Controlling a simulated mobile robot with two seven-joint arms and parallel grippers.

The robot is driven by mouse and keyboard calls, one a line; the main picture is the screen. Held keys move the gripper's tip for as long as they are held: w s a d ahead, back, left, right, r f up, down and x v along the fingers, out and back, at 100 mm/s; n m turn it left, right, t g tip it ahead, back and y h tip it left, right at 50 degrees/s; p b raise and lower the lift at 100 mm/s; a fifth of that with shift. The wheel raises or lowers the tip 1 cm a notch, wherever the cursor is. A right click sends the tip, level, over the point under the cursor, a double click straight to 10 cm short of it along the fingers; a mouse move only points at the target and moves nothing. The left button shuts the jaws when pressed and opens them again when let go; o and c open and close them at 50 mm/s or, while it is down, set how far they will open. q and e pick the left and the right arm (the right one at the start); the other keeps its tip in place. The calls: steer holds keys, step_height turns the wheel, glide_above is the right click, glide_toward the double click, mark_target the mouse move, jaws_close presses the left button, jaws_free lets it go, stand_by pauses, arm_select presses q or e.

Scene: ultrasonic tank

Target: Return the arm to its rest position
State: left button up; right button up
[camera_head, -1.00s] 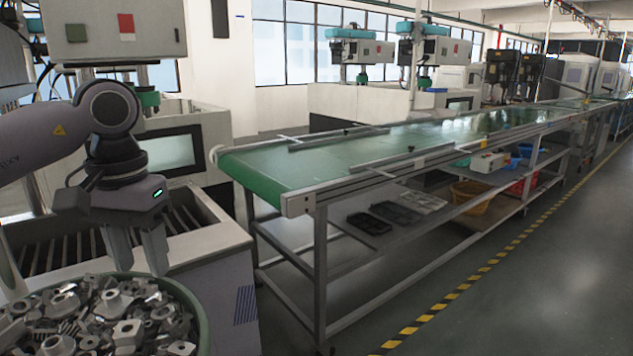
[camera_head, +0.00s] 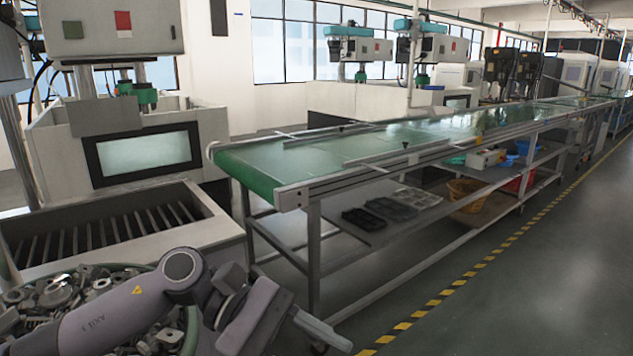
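My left arm comes in from the left along the bottom of the head view, in front of the bin of metal parts. My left gripper (camera_head: 320,332) is low, to the right of the bin and in front of the conveyor's near end, turned toward the right and down. One finger shows clearly, and the other is hidden or cut off by the picture's lower edge, so its opening cannot be judged. I see nothing held in it. My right gripper is out of view.
A green-rimmed bin (camera_head: 190,335) full of metal parts stands at the lower left. Behind it is a tank with a slatted basin (camera_head: 215,207). A green conveyor (camera_head: 250,172) runs to the back right. Open floor (camera_head: 540,290) lies at the right.

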arm_select(q)
steer(key=w+a+f+m+t+y, duration=0.1)
steer(key=w+a+f+m+t, duration=0.15)
steer(key=f+m+t, duration=0.4)
steer(key=w+a+f+m+t+y+b, duration=0.1)
steer(key=a+f+m+t, duration=0.3)
steer(key=m+t, duration=0.55)
steer(key=w+a+f+m+t+y, duration=0.1)
steer(key=w+a+f+m+t, duration=0.15)
steer(key=f+m+t, duration=0.4)
steer(key=s+a+f+n+g+y, duration=0.3)
steer(key=s+a+f+n+y, duration=0.1)
steer(key=s+f, duration=0.4)
steer(key=s+a+f+n+g+y, duration=0.3)
steer(key=s+a+f+n+y, duration=0.1)
steer(key=s+a+f+n, duration=0.3)
step_height(320, 180, down, 3)
steer(key=shift+s+a+f+n+g+b, duration=0.2)
steer(key=shift+s+n+g+b, duration=0.2)
steer(key=shift+n, duration=0.55)
